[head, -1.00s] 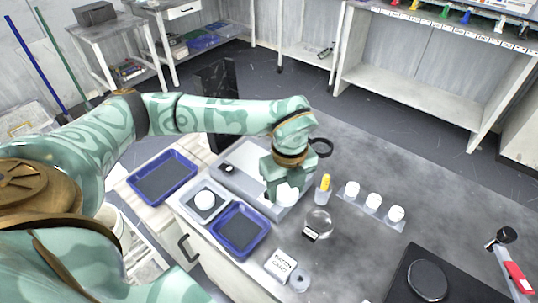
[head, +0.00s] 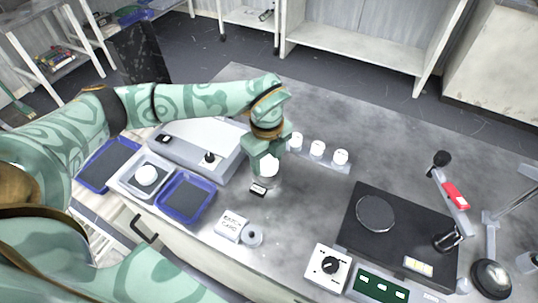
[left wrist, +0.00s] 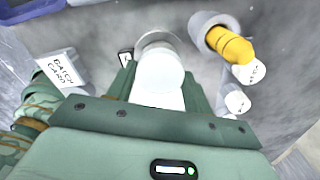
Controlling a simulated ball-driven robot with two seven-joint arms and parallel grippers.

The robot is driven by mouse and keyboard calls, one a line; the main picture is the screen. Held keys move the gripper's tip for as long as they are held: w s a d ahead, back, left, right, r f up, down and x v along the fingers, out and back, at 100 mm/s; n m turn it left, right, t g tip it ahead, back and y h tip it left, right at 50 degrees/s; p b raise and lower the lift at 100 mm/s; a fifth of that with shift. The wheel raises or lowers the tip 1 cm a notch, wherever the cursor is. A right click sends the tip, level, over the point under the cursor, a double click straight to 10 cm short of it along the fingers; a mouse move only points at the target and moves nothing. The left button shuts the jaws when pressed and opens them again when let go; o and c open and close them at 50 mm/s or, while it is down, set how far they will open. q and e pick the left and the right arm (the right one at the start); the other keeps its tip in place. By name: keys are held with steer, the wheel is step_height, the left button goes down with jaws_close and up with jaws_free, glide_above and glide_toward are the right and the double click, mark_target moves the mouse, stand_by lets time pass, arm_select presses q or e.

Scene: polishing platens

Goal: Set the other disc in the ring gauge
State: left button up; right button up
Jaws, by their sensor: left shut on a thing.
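My left gripper (head: 267,160) points down over the bench, shut on a white round piece (head: 268,169). The piece also shows between the fingers in the left wrist view (left wrist: 158,72). Its far side overlaps a clear round dish (left wrist: 156,38); I cannot tell whether they touch. A grey ring with a centre hole (head: 252,236), which may be the ring gauge, lies flat beside the batch card (head: 231,225). My right gripper is not in view.
Three white labelled pots (head: 318,149) stand in a row behind the gripper. A grey cup with a yellow item (left wrist: 229,44) stands close by. Blue trays (head: 187,197) are at left, and a black polishing unit (head: 398,226) is at right. The bench front centre has some bare room.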

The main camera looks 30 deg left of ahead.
arm_select(q)
steer(key=shift+f, duration=0.1)
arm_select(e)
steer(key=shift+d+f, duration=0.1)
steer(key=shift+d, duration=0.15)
arm_select(q)
steer(key=shift+f, duration=0.95)
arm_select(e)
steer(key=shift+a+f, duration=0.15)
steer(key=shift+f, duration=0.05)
arm_select(q)
steer(key=shift+f, duration=0.3)
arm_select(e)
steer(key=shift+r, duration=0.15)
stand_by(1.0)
arm_select(q)
steer(key=shift+f, duration=0.15)
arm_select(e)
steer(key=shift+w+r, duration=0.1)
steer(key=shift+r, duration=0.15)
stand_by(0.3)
arm_select(q)
steer(key=o, duration=1.1)
